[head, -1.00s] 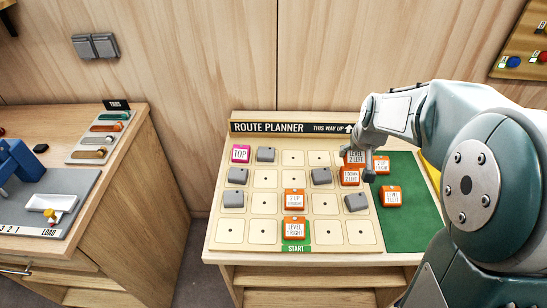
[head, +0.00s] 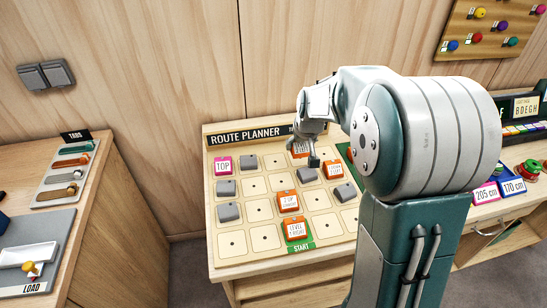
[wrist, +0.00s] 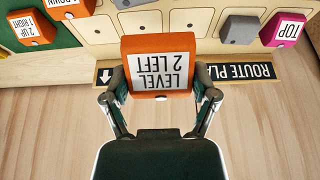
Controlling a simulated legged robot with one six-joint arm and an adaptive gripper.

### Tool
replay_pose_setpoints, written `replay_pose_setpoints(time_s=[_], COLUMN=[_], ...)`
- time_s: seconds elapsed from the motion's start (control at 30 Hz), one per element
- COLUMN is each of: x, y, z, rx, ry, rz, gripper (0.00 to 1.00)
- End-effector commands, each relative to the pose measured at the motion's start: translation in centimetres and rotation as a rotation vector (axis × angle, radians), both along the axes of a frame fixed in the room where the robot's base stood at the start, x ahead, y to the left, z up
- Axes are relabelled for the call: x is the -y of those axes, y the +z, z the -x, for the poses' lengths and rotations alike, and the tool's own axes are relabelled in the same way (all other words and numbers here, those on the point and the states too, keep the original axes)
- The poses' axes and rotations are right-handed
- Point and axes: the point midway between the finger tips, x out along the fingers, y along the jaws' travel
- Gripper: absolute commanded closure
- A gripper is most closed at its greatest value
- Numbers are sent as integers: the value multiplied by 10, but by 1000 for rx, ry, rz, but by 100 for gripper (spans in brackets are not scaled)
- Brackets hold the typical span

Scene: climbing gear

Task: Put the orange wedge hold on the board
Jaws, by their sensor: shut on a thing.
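The orange wedge hold, marked LEVEL 2 LEFT, (wrist: 160,68) is gripped between the fingers of my gripper (wrist: 161,97) in the wrist view. In the wrist view an empty cell (wrist: 105,29) of the top row shows to one side of the hold and another empty cell to the other side.
Other orange holds sit on the board, including one (head: 333,169) in the second row and one (head: 297,229) at START. Grey holds (head: 307,175) and a pink TOP hold (head: 223,165) occupy other cells. A green mat (head: 343,150) lies to the right, partly hidden by my arm.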

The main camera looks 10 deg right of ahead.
Motion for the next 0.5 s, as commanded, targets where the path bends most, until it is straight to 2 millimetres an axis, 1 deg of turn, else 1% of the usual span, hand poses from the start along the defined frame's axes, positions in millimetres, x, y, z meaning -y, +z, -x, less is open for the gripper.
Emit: replay_pose_setpoints(time_s=[0.03,0.2,0.27,0.4,0.5], x=[-7,-25,-30,-40,-45], y=[-6,-22,-30,-55,-68], z=[-10,-41,-49,-66,-76], rx=[-2,-1,-3,-4,-1], ry=[4,3,3,2,2], rz=[1,0,1,0,1], gripper=[72,72,72,72,72])
